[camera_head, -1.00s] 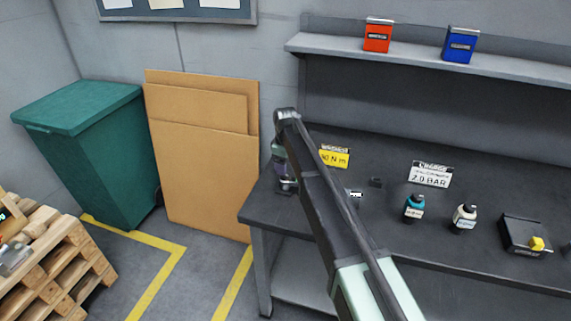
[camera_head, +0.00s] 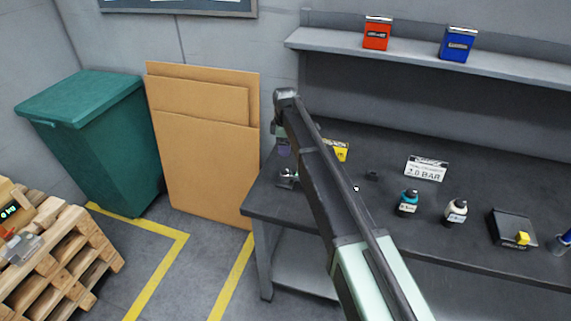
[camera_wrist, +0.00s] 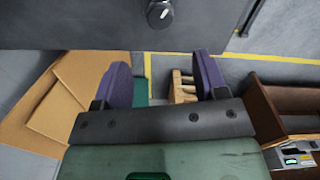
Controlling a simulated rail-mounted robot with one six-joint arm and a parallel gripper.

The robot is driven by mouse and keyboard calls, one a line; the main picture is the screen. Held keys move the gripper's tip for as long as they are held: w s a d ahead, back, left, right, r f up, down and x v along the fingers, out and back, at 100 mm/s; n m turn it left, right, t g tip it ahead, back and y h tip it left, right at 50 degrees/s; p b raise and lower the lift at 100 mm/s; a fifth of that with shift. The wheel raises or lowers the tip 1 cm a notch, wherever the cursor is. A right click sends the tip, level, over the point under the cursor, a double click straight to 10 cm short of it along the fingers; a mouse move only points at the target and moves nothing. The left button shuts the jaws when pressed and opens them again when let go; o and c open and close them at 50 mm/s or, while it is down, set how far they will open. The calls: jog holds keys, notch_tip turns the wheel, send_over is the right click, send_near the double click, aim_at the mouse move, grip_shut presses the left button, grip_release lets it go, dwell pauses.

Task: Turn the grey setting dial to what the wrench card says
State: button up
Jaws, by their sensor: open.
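My gripper (camera_head: 284,150) hangs over the left end of the dark bench in the head view. In the wrist view, its two purple fingers (camera_wrist: 162,70) are wide apart with nothing between them. A dark round dial with a white mark (camera_wrist: 159,14) shows at the top of the wrist view on a dark surface, beyond the fingertips and apart from them. I cannot read its setting. The yellow wrench card (camera_head: 342,151) stands at the back of the bench. My arm now hides most of it, so its value cannot be read.
A white card reading 2.0 BAR (camera_head: 426,169), a teal bottle (camera_head: 408,204), a white bottle (camera_head: 456,212) and a black box with a yellow knob (camera_head: 510,228) stand on the bench. Cardboard sheets (camera_head: 205,165), a green bin (camera_head: 85,140) and pallets (camera_head: 65,250) are to the left.

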aim_at(285, 169)
notch_tip(285, 169, down, 11)
jog(key=b, duration=1)
jog(key=shift+b, duration=0.35)
jog(key=shift+r, duration=0.1)
jog(key=shift+c, duration=0.5)
jog(key=c, duration=0.8)
jog(key=m, duration=0.4)
jog(key=shift+m, duration=0.4)
jog(key=shift+c, duration=0.2)
jog(key=o, duration=0.9)
jog(key=shift+o, duration=0.2)
